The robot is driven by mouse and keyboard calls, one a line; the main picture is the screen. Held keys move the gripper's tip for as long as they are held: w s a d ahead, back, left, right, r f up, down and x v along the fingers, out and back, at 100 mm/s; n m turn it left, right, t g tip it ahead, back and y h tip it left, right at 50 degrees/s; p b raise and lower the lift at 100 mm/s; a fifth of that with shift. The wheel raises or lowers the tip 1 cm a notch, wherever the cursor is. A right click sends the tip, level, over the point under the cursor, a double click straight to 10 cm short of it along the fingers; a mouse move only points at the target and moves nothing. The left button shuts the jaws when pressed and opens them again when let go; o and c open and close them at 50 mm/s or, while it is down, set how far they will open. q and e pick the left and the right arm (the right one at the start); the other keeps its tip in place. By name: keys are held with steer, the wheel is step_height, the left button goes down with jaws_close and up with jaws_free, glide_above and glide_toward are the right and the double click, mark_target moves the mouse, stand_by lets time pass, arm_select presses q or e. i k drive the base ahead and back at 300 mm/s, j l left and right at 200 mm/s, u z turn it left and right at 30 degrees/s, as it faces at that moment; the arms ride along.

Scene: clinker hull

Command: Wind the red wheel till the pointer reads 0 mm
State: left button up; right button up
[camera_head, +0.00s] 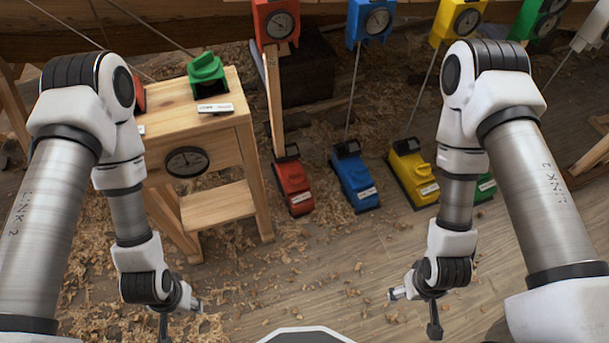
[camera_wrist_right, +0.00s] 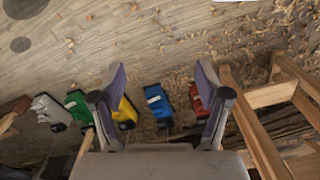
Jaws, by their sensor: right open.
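A red dial box (camera_head: 276,22) with a round gauge is at the top of the head view. A wooden prop runs down from it to a red jack-like unit (camera_head: 293,185) on the floor. The red unit also shows in the right wrist view (camera_wrist_right: 198,100), near the right finger. I cannot make out a red wheel or read the pointer. My left gripper (camera_head: 180,316) is open and empty at the lower left. My right gripper (camera_head: 414,312) is open and empty above the floor; its spread fingers (camera_wrist_right: 161,75) show in the wrist view.
Blue (camera_head: 355,180) and yellow (camera_head: 412,172) floor units stand right of the red one. The near floor has shavings but is clear.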

mark_target(294, 176)
steer(key=i+l, duration=0.15)
steer(key=i+l+u, duration=0.15)
steer(key=u, duration=0.25)
steer(key=l+u, duration=0.4)
steer(key=i+l+u, duration=0.15)
steer(key=u, duration=0.25)
steer(key=l+u, duration=0.4)
